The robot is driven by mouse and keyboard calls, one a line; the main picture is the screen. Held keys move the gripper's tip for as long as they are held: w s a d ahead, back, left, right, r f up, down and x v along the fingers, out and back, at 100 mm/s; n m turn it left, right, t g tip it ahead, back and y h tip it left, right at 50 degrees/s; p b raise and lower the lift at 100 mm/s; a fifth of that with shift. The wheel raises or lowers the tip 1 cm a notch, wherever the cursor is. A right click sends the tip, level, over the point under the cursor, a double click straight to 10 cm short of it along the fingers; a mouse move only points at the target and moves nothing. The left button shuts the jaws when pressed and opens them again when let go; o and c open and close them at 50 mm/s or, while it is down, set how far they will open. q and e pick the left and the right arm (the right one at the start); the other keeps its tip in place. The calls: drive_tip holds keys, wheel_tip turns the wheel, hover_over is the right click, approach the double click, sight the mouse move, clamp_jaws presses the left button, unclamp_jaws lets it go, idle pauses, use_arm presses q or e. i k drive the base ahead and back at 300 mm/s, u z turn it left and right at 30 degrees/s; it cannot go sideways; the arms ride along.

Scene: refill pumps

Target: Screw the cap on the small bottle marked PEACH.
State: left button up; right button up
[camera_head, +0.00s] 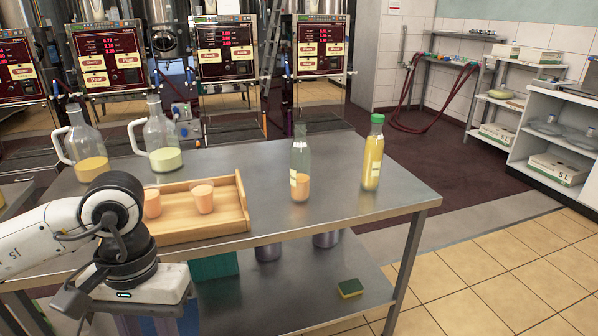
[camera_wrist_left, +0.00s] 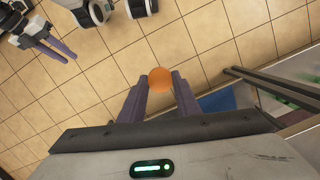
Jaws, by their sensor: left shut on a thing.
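A small bottle (camera_head: 300,165) with orange liquid stands upright on the steel table (camera_head: 330,208). Its neck appears bare, and its label is too small to read. Another small bottle (camera_head: 373,155), with yellow liquid and a green cap (camera_head: 377,118), stands to its right. My left gripper (camera_wrist_left: 161,84) is shut on a round orange cap (camera_wrist_left: 161,76) between its fingertips. It is low at the table's front left, away from the bottles; the cap is hidden in the head view. My right gripper (camera_wrist_left: 45,42) shows at the upper left of the left wrist view; its opening is unclear.
A wooden tray (camera_head: 242,208) with orange cups (camera_head: 203,198) is on the table behind my left arm. Two handled jugs (camera_head: 88,160) (camera_head: 164,150) stand at the back left. A sponge (camera_head: 350,288) lies on the lower shelf. The tabletop around the two small bottles is clear.

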sight(300, 151)
drive_tip(key=i, duration=0.95)
